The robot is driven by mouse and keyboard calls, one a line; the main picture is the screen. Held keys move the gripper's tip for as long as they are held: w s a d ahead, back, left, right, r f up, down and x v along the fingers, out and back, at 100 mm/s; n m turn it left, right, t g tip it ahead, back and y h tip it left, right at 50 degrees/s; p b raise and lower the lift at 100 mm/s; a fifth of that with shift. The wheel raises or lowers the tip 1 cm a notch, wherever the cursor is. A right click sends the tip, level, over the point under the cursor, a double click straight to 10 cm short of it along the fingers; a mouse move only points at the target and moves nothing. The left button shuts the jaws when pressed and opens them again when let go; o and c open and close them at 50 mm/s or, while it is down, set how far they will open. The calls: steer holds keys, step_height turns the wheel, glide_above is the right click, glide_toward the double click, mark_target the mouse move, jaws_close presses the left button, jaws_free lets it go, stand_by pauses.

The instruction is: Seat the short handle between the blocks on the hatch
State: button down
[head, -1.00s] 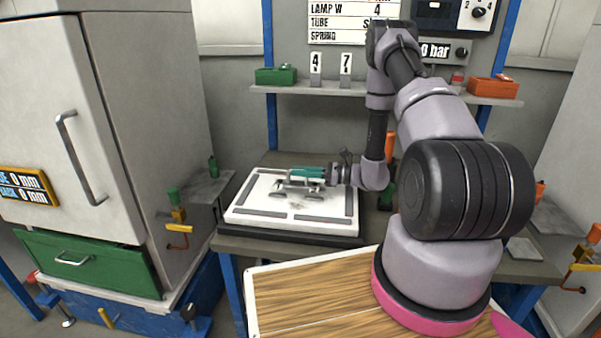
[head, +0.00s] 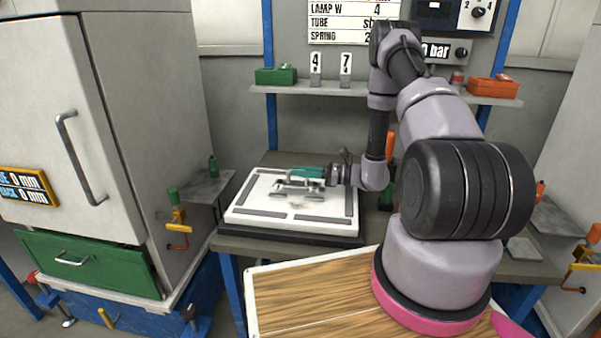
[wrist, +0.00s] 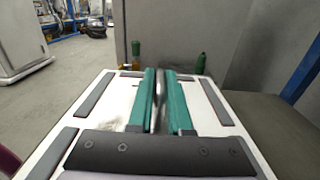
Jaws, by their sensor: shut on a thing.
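The hatch (head: 240,217) is a white flat panel with grey strips near its edges, lying on a dark base on the bench. My gripper (head: 290,173), with teal fingers, reaches in from the right over the middle of the hatch. It is shut on the short handle (head: 298,187), a grey bar that looks level and just above the panel; I cannot tell whether it touches. In the wrist view the handle (wrist: 160,88) shows edge-on between the teal fingers (wrist: 160,75). Small grey pieces, perhaps the blocks (head: 315,198), show beneath; the fingers hide them in the wrist view.
A shelf with a green bin (head: 276,75) and an orange bin (head: 493,87) is behind. A grey cabinet (head: 75,120) with a green drawer (head: 80,260) stands at left. A wooden board (head: 310,300) lies in front. Green bottle-like things (wrist: 200,63) stand beyond the hatch.

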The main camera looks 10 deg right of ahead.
mark_target(301, 184)
steer(key=shift+f, duration=1.45)
steer(key=c, duration=0.8)
jaws_free()
steer(key=shift+o, duration=0.2)
steer(key=shift+f, duration=0.1)
step_height(301, 184, up, 10)
steer(key=shift+r, duration=0.1)
